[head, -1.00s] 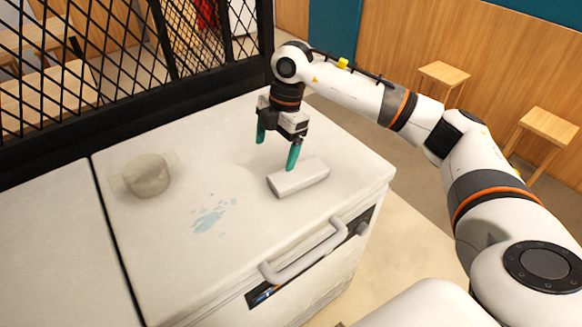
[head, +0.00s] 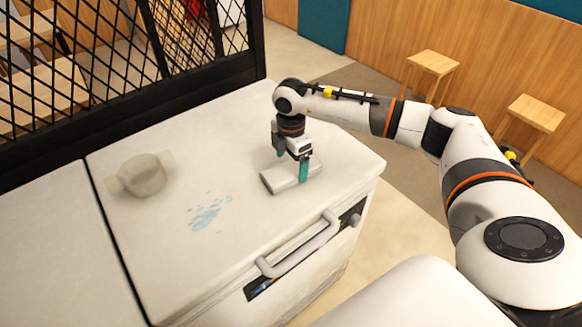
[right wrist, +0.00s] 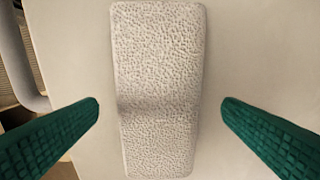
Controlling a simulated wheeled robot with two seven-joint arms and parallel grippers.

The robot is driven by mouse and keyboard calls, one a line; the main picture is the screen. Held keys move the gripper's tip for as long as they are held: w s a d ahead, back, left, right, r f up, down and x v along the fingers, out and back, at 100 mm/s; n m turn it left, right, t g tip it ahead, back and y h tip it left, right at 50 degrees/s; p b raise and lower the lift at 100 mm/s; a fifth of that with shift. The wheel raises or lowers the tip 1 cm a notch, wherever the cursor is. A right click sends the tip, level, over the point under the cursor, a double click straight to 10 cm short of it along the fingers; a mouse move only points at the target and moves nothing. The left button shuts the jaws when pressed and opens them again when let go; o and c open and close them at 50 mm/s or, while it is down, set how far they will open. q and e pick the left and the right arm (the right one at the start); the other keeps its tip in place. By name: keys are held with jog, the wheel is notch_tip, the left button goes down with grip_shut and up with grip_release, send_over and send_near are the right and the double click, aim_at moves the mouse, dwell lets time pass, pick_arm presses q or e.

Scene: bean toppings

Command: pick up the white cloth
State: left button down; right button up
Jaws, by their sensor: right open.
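The white cloth (head: 276,181) is a small folded, rectangular pad lying on the white freezer-like top, near its right side. In the right wrist view the cloth (right wrist: 158,60) has a bumpy texture and a crease across its lower half. My right gripper (head: 292,171) is over the cloth in the head view and hides part of it. In the right wrist view the two green fingers of my right gripper (right wrist: 160,112) are wide apart, one on each side of the cloth, with a gap to it on both sides. My left gripper is not in view.
A pale bowl-like container (head: 143,176) stands at the left of the white top (head: 215,135). A light blue wet spot (head: 206,213) lies between it and the cloth. A handle (head: 300,246) runs along the front edge. A black mesh partition (head: 120,50) borders the back.

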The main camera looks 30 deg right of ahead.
aim_at(291, 168)
jog(key=shift+f, duration=0.65)
jog(key=c, duration=1.1)
notch_tip(291, 168, up, 10)
jog(key=shift+r+b, duration=0.1)
jog(key=shift+b, duration=0.9)
jog(key=o, duration=0.5)
jog(key=c, duration=0.4)
jog(key=shift+o, duration=0.2)
jog(key=shift+a, duration=0.1)
